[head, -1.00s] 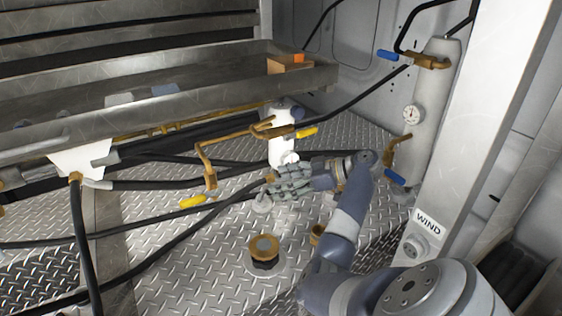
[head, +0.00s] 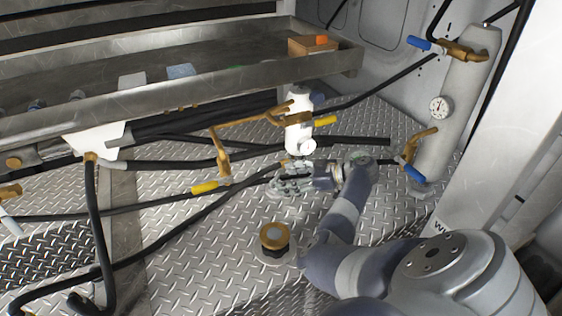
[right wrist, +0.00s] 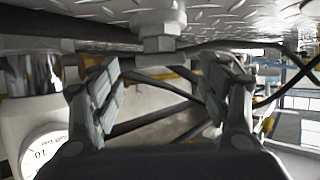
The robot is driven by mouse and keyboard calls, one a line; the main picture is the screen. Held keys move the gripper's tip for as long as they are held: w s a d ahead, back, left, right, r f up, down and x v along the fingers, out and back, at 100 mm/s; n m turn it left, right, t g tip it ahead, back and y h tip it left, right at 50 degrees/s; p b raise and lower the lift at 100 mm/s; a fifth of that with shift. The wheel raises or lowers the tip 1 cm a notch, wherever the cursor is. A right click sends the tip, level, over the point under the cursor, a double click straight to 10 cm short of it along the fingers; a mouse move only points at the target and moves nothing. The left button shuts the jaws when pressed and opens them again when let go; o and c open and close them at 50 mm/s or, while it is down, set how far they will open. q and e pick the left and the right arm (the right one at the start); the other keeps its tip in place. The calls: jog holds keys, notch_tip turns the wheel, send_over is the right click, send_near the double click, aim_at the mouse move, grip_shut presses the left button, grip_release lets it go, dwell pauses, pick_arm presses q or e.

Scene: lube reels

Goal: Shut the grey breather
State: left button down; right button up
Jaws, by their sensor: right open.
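My right gripper (head: 292,180) is open just above the treadplate floor, below the white cylinder. It also shows in the right wrist view (right wrist: 158,92), its two padded fingers spread with nothing between the pads. A pale grey hex fitting (right wrist: 158,30), which may be the grey breather, stands on the treadplate, seen upside down in the wrist view. It lies ahead of the fingers and between their lines, with no clear contact. In the head view I cannot make it out beside the gripper. My left gripper is not in view.
A brass-capped fitting (head: 274,237) stands on the floor nearer to me. Black hoses (head: 150,240) and brass valves with yellow handles (head: 205,187) lie left of the gripper. A white cylinder (head: 299,130) stands behind it. A metal tray (head: 200,105) hangs above.

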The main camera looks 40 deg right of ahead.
jog(key=shift+x, duration=0.75)
jog(key=shift+w+a, duration=0.2)
jog(key=shift+w, duration=0.15)
jog(key=shift+w+a+f, duration=0.1)
jog(key=shift+w+f, duration=0.1)
jog(key=shift+w, duration=0.05)
jog(key=c, duration=1.1)
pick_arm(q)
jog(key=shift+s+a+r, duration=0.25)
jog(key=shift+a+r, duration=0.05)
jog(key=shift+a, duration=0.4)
pick_arm(e)
jog(key=shift+o, duration=0.2)
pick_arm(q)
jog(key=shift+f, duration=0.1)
